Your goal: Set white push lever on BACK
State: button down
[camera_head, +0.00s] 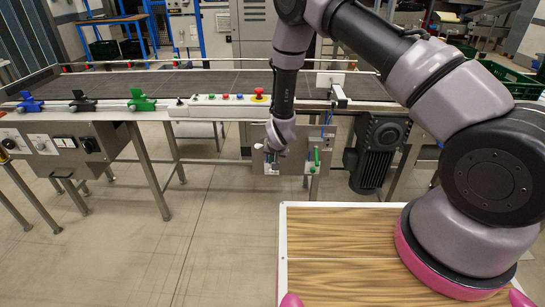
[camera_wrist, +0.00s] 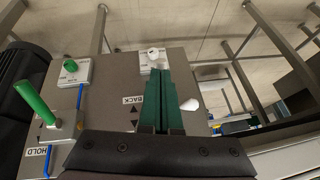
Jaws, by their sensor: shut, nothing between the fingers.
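The control box (camera_head: 297,168) hangs below the conveyor's near edge, and its panel (camera_wrist: 185,75) fills the middle of the wrist view. My gripper (camera_wrist: 163,100) is shut and empty, with its dark green fingers together over the panel. In the head view my gripper (camera_head: 270,156) is in front of the box's left part. A white rounded lever end (camera_wrist: 188,104) shows just right of the fingers; the rest of that lever is hidden behind them. It appears as a small white spot (camera_head: 258,146) in the head view. A "BACK" label (camera_wrist: 132,100) lies left of the fingers.
A green lever (camera_wrist: 35,103) stands near a "HOLD" label (camera_wrist: 39,151); it also shows in the head view (camera_head: 316,157). A white button (camera_wrist: 153,55) and a green button (camera_wrist: 70,66) sit on the panel. A dark motor (camera_head: 377,150) is right of the box.

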jog(key=shift+f, duration=0.4)
jog(key=shift+s+f, duration=0.1)
dwell(0.3)
jog(key=v, duration=1.1)
jog(key=d+r+m, duration=0.1)
jog(key=d+r, duration=0.3)
jog(key=r, duration=0.6)
jog(key=d+r+y, duration=0.1)
jog(key=d+r, duration=0.4)
jog(key=r, duration=0.6)
jog(key=d+r+m, duration=0.1)
jog(key=d+r, duration=0.3)
jog(key=r, duration=0.6)
jog(key=s+d+r, duration=0.6)
jog(key=s+r, duration=0.2)
jog(key=s, duration=0.3)
jog(key=s+d+r+m+t, duration=0.1)
jog(key=s+d+r, duration=0.6)
jog(key=s, duration=0.5)
jog(key=shift+r+h, duration=0.3)
jog(key=shift+r, duration=0.1)
